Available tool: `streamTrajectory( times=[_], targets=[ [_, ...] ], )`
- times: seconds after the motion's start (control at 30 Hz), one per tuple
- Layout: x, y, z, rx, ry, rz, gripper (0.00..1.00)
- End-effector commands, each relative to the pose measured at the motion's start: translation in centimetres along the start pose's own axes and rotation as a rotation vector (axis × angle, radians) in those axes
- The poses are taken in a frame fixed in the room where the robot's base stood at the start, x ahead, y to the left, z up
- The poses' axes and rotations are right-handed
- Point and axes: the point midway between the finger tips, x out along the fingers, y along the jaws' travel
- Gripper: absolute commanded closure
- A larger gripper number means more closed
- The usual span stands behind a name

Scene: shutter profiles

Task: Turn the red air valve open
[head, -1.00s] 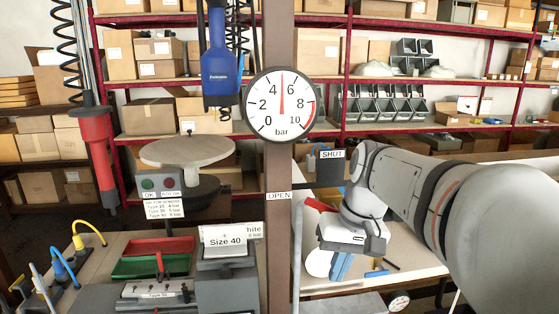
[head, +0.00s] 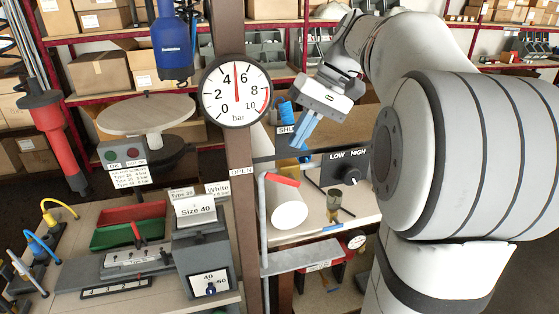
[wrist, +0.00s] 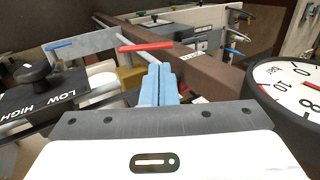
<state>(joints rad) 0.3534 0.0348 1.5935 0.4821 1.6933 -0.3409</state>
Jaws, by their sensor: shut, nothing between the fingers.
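The red valve handle (head: 283,180) is a flat bar at the top of a grey pipe beside the brown post, extending right in the head view. It also shows in the wrist view (wrist: 146,46), just beyond the fingertips. The OPEN label (head: 242,172) is on the post, left of the handle. The SHUT label (head: 286,129) is partly hidden behind my fingers. My gripper (head: 299,146) is shut and empty, its blue fingers pointing down, above the handle in the picture. Its fingers (wrist: 158,72) are together in the wrist view. I see no contact with the handle.
A round pressure gauge (head: 236,90) on the post (head: 232,140) reads about 5 bar. A LOW/HIGH knob box (head: 345,172) and a white cylinder (head: 287,206) stand nearby on the right. A grey box (head: 203,255) with cards is left of the post.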

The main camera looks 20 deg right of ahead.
Motion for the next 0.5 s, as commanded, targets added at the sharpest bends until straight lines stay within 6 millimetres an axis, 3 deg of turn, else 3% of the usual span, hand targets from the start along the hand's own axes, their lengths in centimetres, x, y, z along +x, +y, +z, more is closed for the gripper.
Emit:
streamTrajectory(
  times=[0.2, 0.5],
  targets=[
    [4.2, -0.1, 0.1, -0.001, -0.003, -0.001, 1.0],
    [6.8, 0.0, 0.0, 0.001, 0.001, 0.001, 1.0]
  ],
)
